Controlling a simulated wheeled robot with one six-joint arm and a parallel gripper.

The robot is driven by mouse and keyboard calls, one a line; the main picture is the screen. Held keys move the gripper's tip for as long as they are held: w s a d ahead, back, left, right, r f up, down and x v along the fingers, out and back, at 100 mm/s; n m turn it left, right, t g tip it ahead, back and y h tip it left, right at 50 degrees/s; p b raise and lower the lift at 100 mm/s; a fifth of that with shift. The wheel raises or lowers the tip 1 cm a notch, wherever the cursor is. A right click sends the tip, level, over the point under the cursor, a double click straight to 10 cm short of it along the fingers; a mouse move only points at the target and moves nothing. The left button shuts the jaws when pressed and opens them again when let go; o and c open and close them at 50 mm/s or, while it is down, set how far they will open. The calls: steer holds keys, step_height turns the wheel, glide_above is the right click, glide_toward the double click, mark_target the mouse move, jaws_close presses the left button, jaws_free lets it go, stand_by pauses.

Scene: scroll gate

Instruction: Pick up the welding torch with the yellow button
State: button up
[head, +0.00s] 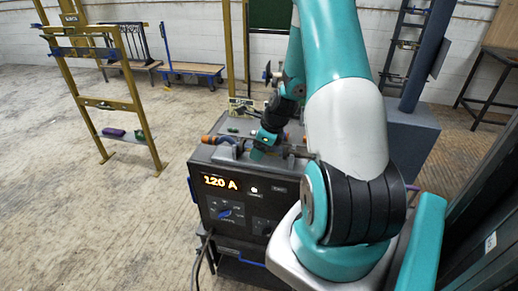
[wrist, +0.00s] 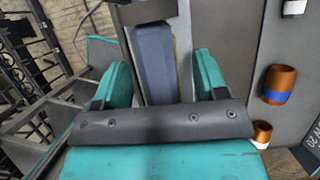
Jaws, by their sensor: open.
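My gripper (head: 262,146) is over the top of the dark welding machine (head: 240,208), low and close to it. In the wrist view its two teal fingers (wrist: 160,68) are open, one on each side of a long blue-grey handle-like piece (wrist: 153,52). A thin yellowish line shows along that piece's right edge. I cannot tell whether it is part of a torch. An orange end (head: 208,139) shows at the machine's top left. I cannot make out a yellow button; my arm hides part of the top.
The machine's front has a lit "120 A" display (head: 220,183) and knobs. A yellow frame (head: 98,85) stands at the left, with a purple item on its shelf. A flat cart (head: 190,68) stands behind.

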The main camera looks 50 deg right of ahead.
steer(key=c, duration=1.1)
